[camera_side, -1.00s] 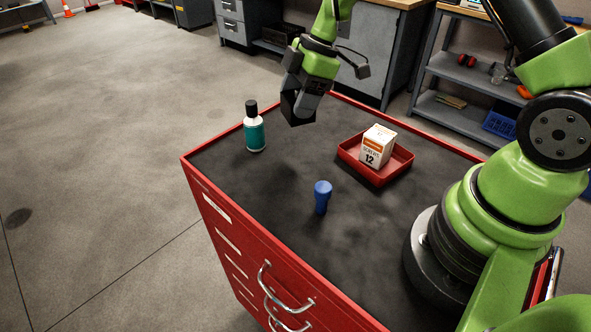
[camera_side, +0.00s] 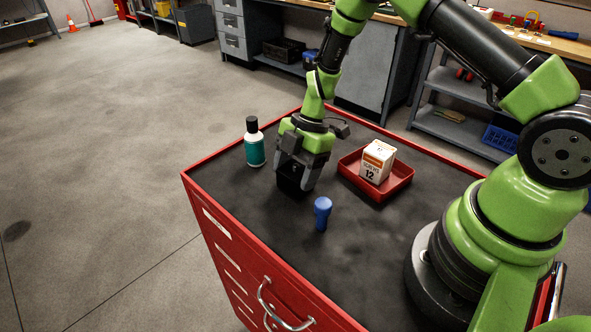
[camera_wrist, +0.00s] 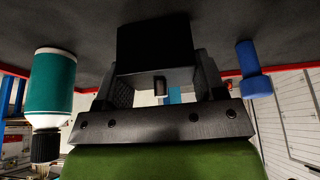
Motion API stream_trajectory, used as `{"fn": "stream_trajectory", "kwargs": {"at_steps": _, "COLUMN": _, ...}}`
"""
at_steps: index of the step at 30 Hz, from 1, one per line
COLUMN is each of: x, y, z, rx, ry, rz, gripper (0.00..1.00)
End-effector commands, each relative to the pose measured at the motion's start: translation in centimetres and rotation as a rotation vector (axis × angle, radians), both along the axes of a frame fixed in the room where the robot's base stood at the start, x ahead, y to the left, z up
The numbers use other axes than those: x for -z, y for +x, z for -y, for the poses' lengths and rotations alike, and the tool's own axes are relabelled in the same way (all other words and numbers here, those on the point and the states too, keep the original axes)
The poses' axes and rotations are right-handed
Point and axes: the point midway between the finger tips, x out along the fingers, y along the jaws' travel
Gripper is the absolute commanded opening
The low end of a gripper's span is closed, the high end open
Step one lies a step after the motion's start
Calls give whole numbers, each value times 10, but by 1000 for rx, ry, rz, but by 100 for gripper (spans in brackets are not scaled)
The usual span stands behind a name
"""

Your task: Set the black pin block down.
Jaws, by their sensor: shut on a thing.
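The black pin block (camera_side: 289,181) is held between the fingers of my gripper (camera_side: 297,172), low over the dark mat of the red cabinet. It also shows in the wrist view (camera_wrist: 155,48) as a dark block between the two fingers (camera_wrist: 157,82). My gripper is shut on it and points downward. Whether the block's underside touches the mat I cannot tell, as black lies against black.
A teal bottle with a black cap (camera_side: 254,145) stands left of my gripper. A blue peg-like thing (camera_side: 322,212) stands in front, to the right. A red tray (camera_side: 403,183) holding a white box (camera_side: 377,162) lies right. The front of the mat (camera_side: 375,265) is clear.

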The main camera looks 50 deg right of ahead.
Motion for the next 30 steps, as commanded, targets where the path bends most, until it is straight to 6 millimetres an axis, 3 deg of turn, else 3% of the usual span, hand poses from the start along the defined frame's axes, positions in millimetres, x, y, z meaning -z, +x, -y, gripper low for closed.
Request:
{"fn": "stream_trajectory", "kwargs": {"at_steps": 11, "x": 4, "y": 0, "z": 0, "rx": 0, "ry": 1, "rz": 1, "gripper": 28}}
{"fn": "stream_trajectory", "kwargs": {"at_steps": 12, "x": 4, "y": 0, "z": 0, "rx": 0, "ry": 0, "rz": 1, "gripper": 70}}
{"fn": "stream_trajectory", "kwargs": {"at_steps": 15, "x": 4, "y": 0, "z": 0, "rx": 0, "ry": 0, "rz": 1, "gripper": 89}}
{"fn": "stream_trajectory", "kwargs": {"at_steps": 24, "x": 2, "y": 0, "z": 0, "rx": 1, "ry": 0, "rz": 2, "gripper": 89}}
{"fn": "stream_trajectory", "kwargs": {"at_steps": 30, "x": -25, "y": 2, "z": 11, "rx": 3, "ry": 1, "rz": 7, "gripper": 89}}
